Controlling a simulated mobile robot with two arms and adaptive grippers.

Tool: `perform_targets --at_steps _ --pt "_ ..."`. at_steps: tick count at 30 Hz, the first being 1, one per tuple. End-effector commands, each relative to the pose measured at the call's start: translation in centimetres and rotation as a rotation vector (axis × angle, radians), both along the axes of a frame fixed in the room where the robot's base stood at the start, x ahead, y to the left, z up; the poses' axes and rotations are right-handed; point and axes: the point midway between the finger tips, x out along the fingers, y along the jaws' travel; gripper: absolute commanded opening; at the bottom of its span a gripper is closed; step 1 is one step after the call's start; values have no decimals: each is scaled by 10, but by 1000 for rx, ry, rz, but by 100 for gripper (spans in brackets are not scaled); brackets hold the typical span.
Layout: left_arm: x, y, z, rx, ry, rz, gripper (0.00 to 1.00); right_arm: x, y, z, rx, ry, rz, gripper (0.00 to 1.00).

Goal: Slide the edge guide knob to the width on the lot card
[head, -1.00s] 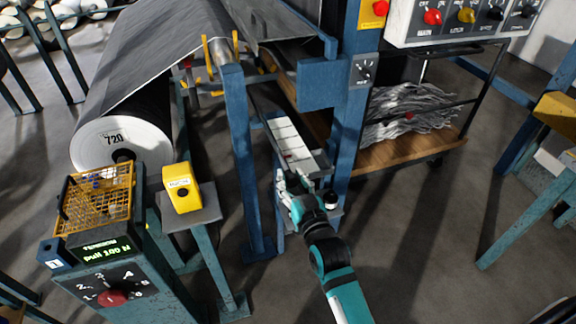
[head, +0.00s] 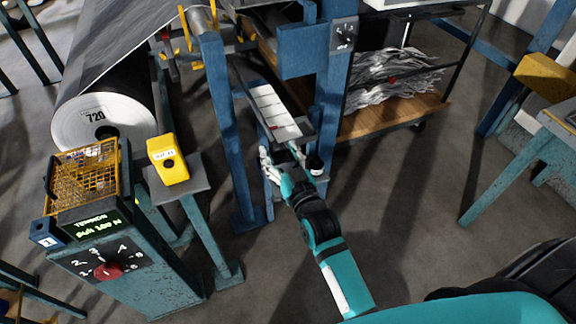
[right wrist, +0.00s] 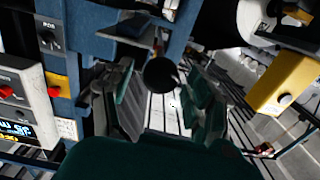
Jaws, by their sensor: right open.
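The edge guide carries a white ruled scale plate (head: 268,108) with a small red mark, mounted between blue posts. A round black knob (right wrist: 160,74) shows in the right wrist view, in front of the pale ruled strip. My right gripper (head: 283,160) is at the near end of the scale in the head view. In the right wrist view, its fingers (right wrist: 160,88) are open, one on each side of the knob; I cannot tell whether they touch it. A white card (right wrist: 68,128) on the blue post is too small to read. My left gripper is out of view.
A grey roll marked 720 (head: 85,126) stands at the left. A yellow box (head: 168,162) sits on a stand between it and the guide. A control stand (head: 125,280) with a wire basket is nearer. A cart (head: 385,118) holds shredded strips behind the posts.

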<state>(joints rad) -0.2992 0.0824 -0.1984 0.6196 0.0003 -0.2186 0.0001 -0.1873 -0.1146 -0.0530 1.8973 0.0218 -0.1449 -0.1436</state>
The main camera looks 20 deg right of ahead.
Motion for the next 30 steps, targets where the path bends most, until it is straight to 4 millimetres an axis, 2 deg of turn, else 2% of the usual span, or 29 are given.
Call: perform_targets --at_steps 9,15,21,30 --pt "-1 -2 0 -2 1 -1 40 -65 -2 -2 -1 5 0 57" --pt "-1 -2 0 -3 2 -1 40 -99 -3 -1 -1 4 1 57" --pt "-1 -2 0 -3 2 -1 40 -113 -4 -1 0 2 0 57" --pt "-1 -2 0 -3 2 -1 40 -114 -4 0 0 1 0 57"
